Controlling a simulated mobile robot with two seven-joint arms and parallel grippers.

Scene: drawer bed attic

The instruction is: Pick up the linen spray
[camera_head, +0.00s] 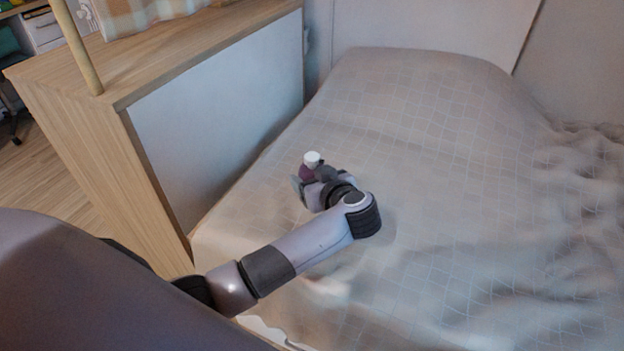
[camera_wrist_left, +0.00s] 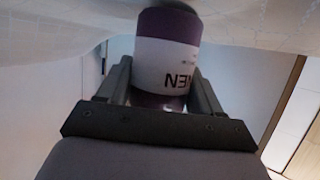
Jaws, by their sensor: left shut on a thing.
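The linen spray (camera_head: 312,160) is a small purple bottle with a white cap, seen over the bed in the head view. In the left wrist view the linen spray (camera_wrist_left: 167,55) shows a purple body and a white label with dark letters, between the two fingers. My left gripper (camera_head: 304,182) is shut on it, and the left gripper also shows in the wrist view (camera_wrist_left: 160,85). The bottle's lower part is hidden by the gripper in the head view. I cannot tell if it touches the bed. My right gripper is not in view.
The bed (camera_head: 440,150) has a grey checked cover, rumpled at the right. A wooden partition (camera_head: 95,130) with a pale panel (camera_head: 220,115) stands along its left side, with a thin wooden post (camera_head: 78,45). The bed's middle and right are free of objects.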

